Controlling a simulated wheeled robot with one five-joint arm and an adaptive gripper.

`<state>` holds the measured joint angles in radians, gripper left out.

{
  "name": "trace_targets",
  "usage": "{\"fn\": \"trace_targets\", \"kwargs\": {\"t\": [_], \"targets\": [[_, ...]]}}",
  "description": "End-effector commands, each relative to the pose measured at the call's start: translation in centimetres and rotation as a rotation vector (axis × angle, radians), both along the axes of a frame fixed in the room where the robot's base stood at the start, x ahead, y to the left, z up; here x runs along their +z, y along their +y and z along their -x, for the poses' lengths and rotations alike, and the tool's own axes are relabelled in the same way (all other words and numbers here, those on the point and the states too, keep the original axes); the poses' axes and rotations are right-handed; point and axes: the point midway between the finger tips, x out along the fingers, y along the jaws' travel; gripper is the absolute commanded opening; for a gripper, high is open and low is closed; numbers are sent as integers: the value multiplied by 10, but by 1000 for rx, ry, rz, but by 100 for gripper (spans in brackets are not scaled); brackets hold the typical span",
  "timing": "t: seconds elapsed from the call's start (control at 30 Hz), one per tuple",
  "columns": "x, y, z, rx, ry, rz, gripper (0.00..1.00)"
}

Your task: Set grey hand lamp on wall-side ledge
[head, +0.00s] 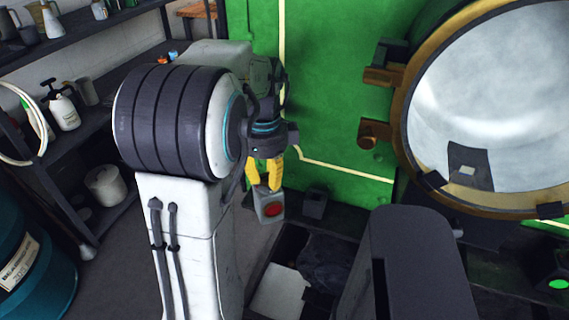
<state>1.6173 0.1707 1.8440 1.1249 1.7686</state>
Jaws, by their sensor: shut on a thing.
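The grey hand lamp (270,205) is a small boxy thing with a round red lens on the side facing me, just below the middle of the head view. My gripper (265,187) has yellow fingers pointing down, and they are shut on the lamp's top. The lamp hangs roughly upright in front of the green tram body. A dark ledge (345,212) runs along the foot of the green panel, behind and to the right of the lamp. I cannot tell whether this is the wall-side ledge, or whether the lamp touches it.
A small dark box (315,203) stands on the ledge right of the lamp. A large round brass-rimmed door (490,100) fills the right. A dark lamp with a green lens (558,284) is at lower right. Shelves with bottles and a white bucket (106,186) stand left, above a teal drum (35,265).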

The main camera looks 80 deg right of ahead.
Motion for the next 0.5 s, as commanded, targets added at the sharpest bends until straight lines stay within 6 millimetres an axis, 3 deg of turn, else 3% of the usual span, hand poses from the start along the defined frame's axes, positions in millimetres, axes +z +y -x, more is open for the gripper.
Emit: {"fn": "trace_targets", "kwargs": {"t": [0.2, 0.5], "targets": [[4, -47, 12, 0, 0, 0, 0], [3, -96, 24, 1, 0, 1, 0]]}}
